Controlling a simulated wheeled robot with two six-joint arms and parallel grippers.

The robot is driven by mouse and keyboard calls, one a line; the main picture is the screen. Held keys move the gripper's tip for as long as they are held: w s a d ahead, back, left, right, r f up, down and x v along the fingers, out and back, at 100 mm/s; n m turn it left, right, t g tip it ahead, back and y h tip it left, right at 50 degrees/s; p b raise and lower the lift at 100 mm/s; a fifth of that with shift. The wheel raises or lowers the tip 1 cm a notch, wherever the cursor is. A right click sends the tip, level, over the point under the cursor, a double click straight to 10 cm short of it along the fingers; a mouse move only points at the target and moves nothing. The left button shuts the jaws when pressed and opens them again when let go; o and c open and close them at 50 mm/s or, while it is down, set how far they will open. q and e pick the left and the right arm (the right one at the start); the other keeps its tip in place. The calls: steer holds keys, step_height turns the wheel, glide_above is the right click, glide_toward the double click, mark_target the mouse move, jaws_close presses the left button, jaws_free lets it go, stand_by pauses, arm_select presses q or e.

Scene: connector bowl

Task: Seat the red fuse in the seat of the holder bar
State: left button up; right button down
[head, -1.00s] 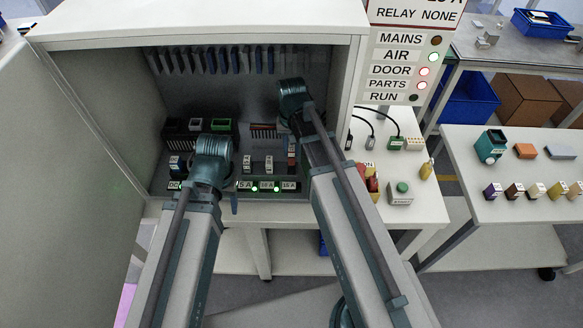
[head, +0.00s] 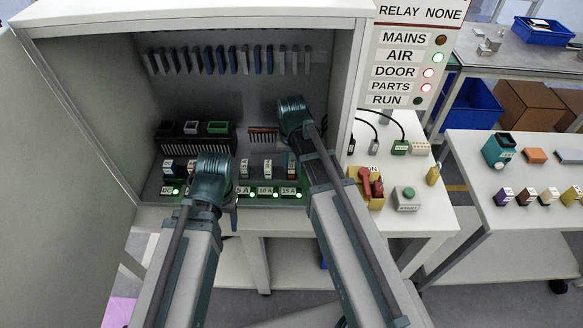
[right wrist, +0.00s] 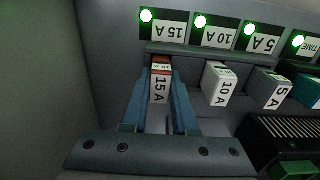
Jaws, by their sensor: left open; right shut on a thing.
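The red fuse, marked 15 A (right wrist: 160,82), is between the blue fingers of my right gripper (right wrist: 161,72) in the right wrist view. It is in line with the 15 A label, with its far end at the holder bar (right wrist: 200,52); I cannot tell whether it is fully in its seat. In the head view the red fuse (head: 292,164) shows below my right wrist, level with the fuses beside it. The seat is hidden by the fuse. My left gripper (head: 228,205) is open at the left part of the bar, its fingers mostly hidden.
The cabinet wall (right wrist: 40,80) is close on the other side.

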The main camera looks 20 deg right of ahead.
mark_target(292, 164)
steer(key=shift+f, duration=0.2)
steer(key=c, duration=0.7)
jaws_free()
steer(key=shift+r, duration=0.1)
step_height(292, 164, up, 12)
steer(key=p, duration=1.2)
steer(key=s+a+n+h, duration=0.1)
steer(key=s+a+n, duration=0.6)
steer(key=s+a, duration=0.3)
steer(key=s, duration=0.4)
steer(key=shift+s+a+r, duration=0.15)
steer(key=shift+a+r, duration=0.05)
steer(key=shift+a, duration=0.05)
